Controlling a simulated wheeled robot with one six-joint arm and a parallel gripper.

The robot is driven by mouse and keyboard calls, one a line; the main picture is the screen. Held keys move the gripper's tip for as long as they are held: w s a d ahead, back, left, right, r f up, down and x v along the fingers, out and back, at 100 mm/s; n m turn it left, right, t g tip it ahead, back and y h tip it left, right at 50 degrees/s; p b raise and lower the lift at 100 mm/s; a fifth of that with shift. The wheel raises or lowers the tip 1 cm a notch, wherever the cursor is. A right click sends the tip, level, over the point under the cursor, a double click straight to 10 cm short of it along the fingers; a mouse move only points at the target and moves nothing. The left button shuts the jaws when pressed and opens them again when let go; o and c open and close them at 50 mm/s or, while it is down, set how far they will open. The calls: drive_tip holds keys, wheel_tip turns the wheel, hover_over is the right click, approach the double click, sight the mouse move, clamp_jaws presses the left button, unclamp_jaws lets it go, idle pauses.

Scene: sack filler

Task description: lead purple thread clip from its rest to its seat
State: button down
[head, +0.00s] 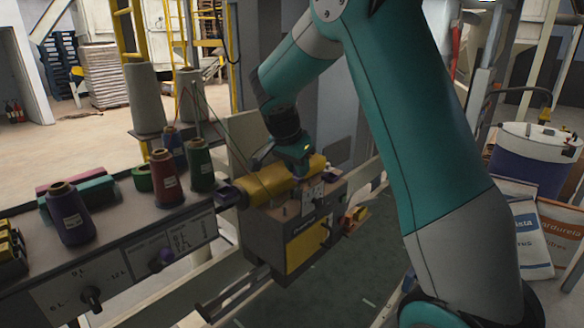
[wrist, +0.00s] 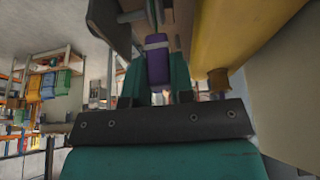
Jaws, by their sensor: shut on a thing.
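In the wrist view the purple thread clip (wrist: 158,62) sits between the two teal fingers of my gripper (wrist: 157,78), which is shut on it. A pale band crosses the clip near its top end. In the head view my gripper (head: 294,160) is over the yellow sewing head (head: 265,185), near its top and far side. The clip is not clearly visible there. I cannot make out the clip's rest or its seat. In the wrist view a yellow body (wrist: 228,35) lies close to the right of the fingers, and a dark block (wrist: 110,22) is at upper left.
Thin threads run from the spools toward the sewing head. Sacks (head: 533,240) and a blue-white drum (head: 534,158) stand at right.

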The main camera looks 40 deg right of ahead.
drive_tip(key=d, duration=0.5)
drive_tip(key=w+d+p, duration=0.1)
drive_tip(key=d, duration=0.1)
drive_tip(key=shift+d+f, duration=0.35)
drive_tip(key=shift+f+b, duration=1.55)
drive_tip(key=shift+f, duration=0.5)
